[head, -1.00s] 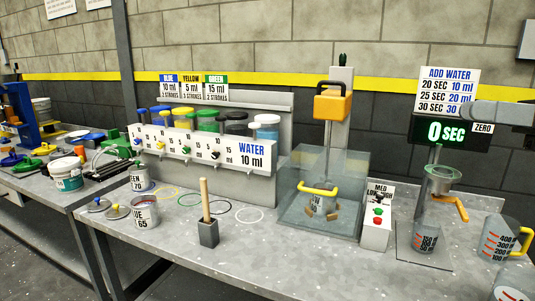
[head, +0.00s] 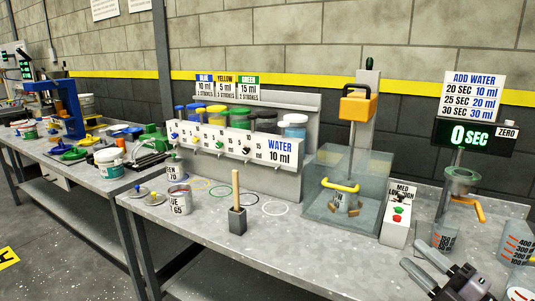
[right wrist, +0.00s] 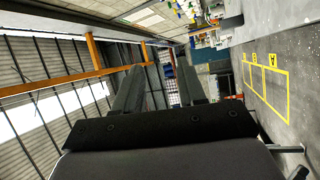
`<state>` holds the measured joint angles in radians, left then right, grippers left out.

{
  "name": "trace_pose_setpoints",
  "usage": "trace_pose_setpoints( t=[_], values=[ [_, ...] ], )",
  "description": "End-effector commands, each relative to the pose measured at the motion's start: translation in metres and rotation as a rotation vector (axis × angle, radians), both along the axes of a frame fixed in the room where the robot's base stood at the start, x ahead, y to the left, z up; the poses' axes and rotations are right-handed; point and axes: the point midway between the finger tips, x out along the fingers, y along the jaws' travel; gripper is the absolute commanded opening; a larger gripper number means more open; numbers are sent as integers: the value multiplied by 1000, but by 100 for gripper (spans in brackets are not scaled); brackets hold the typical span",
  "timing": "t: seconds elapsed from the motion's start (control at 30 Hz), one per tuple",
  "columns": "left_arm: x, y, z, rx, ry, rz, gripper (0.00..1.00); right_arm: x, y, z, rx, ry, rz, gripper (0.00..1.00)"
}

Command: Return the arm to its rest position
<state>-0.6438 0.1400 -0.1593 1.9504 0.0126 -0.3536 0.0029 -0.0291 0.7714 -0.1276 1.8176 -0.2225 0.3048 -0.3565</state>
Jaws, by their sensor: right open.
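My right gripper (head: 412,256) shows at the bottom right of the head view, low by the front of the bench. Its two dark fingers point up and left, apart, with nothing between them. In the right wrist view the fingers of the right gripper (right wrist: 157,78) stand apart with an empty gap, facing the open hall. My left gripper is in neither view.
The bench (head: 300,255) carries a water dispenser (head: 225,148), a clear guarded mixer (head: 348,190), a switch box (head: 396,218), measuring jugs (head: 514,243), an open can (head: 180,200) and a stick in a block (head: 237,220).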

Motion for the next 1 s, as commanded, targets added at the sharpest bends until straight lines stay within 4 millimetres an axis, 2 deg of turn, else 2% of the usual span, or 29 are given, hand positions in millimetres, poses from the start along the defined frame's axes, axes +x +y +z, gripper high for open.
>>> trace_pose_setpoints(
  t=[0.03, 0.17, 0.2, 0.3, 0.4, 0.5, 0.63, 0.73, 1.0],
  values=[
    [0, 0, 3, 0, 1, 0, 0, -10, 8, -35, 120, 123, -35, 40],
    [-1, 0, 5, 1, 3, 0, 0, -44, 27, -117, 398, 425, -148, 40],
    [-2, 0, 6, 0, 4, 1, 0, -58, 34, -140, 482, 518, -187, 40],
    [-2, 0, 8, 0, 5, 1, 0, -100, 53, -194, 679, 744, -291, 40],
    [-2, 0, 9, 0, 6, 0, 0, -142, 71, -234, 842, 932, -390, 40],
    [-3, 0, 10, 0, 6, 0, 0, -176, 87, -259, 958, 1067, -468, 40],
    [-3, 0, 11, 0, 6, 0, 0, -200, 98, -274, 1037, 1160, -526, 40],
    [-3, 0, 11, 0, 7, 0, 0, -206, 101, -278, 1056, 1183, -539, 40],
    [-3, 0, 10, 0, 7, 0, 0, -205, 101, -278, 1052, 1181, -538, 40]
  ],
)
